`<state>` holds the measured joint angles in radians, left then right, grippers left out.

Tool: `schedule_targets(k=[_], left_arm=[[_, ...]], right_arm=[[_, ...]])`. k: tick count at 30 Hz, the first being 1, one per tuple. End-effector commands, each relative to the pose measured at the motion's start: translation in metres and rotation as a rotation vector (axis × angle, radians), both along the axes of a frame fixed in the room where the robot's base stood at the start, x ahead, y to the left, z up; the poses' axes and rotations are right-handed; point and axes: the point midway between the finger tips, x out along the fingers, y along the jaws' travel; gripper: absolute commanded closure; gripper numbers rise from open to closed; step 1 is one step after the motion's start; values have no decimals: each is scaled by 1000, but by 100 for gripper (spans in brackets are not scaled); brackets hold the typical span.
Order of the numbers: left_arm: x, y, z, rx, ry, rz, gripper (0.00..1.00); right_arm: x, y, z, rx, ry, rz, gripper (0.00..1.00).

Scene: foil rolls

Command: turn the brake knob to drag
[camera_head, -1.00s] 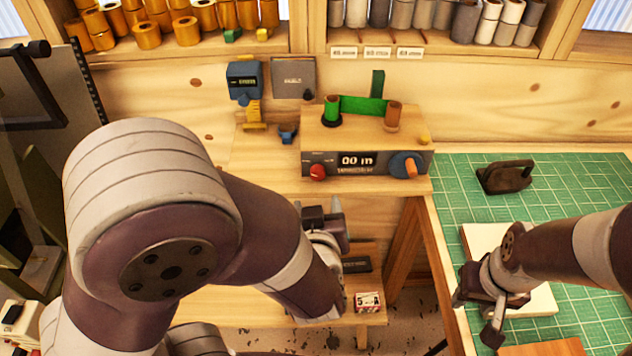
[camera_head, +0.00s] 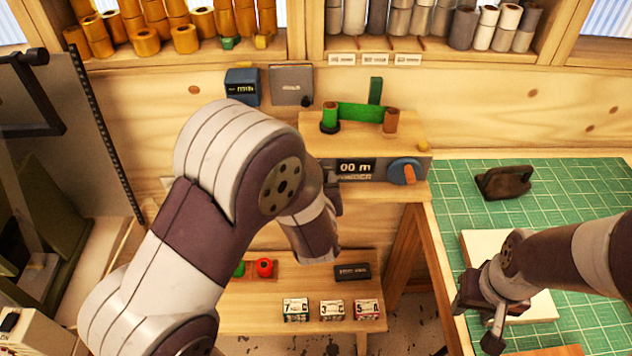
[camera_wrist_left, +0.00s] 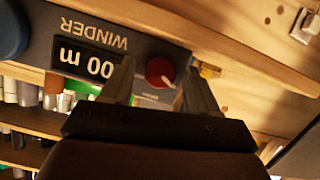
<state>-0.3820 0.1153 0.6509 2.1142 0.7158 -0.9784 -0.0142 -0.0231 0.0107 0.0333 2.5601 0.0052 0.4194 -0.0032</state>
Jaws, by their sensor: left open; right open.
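The winder (camera_head: 355,170) is a wooden unit with a dark front panel and a display reading 00 m. Its red round brake knob (camera_wrist_left: 160,72) with a white pointer mark shows in the left wrist view; small lettering beside it is unreadable. My left gripper (camera_wrist_left: 158,66) is open, its fingers on either side of the knob in that picture; contact cannot be told. In the head view my left arm hides the knob and most of that gripper. My right gripper (camera_head: 475,322) is open and empty over the green mat's near left part.
A blue knob with an orange handle (camera_head: 404,171) sits at the panel's right end. Green and brown rolls (camera_head: 390,120) stand on the winder. The green mat (camera_head: 580,180) bears a dark iron-like tool (camera_head: 504,182). Small label boxes (camera_head: 332,309) lie on the lower shelf.

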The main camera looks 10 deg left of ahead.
Motion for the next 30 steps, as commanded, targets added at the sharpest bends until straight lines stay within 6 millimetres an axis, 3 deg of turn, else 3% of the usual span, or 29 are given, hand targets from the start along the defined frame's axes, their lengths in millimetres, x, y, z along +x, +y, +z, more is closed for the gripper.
schedule_targets(k=[1,5,6,17,30], left_arm=[[0,0,0,0,0,0,50],[0,0,0,0,0,0,92],[0,0,0,0,0,0,96],[-1,-1,2,53,18,0,96],[0,-4,4,391,115,-2,96]], right_arm=[[0,0,0,0,0,0,57],[0,0,0,0,0,0,57],[0,0,0,0,0,0,57],[0,0,10,0,0,0,57],[0,0,52,0,0,0,57]])
